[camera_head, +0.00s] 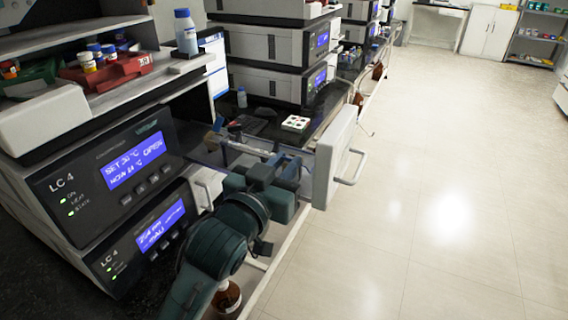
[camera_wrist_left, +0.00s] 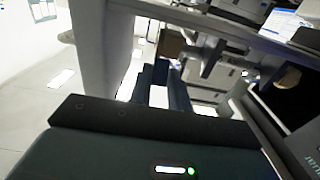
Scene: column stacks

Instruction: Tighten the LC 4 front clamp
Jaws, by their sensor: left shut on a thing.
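The LC 4 unit (camera_head: 95,185) stands at the left in the head view, its upper display reading "OPEN". A pale front panel with a handle (camera_head: 335,160) stands out from the unit, with a light rod-like part (camera_head: 248,149) behind it. My left gripper (camera_head: 288,168) reaches in beside the inner side of this panel. In the left wrist view its two dark blue fingers (camera_wrist_left: 165,75) are close together and shut on a small part, seemingly the front clamp, mostly hidden by them. A grey metal fitting (camera_wrist_left: 208,58) shows just beyond. My right gripper is not in view.
A brown bottle (camera_head: 227,298) is below my left arm. More instruments (camera_head: 270,85) line the bench behind. The floor (camera_head: 440,190) at right is clear.

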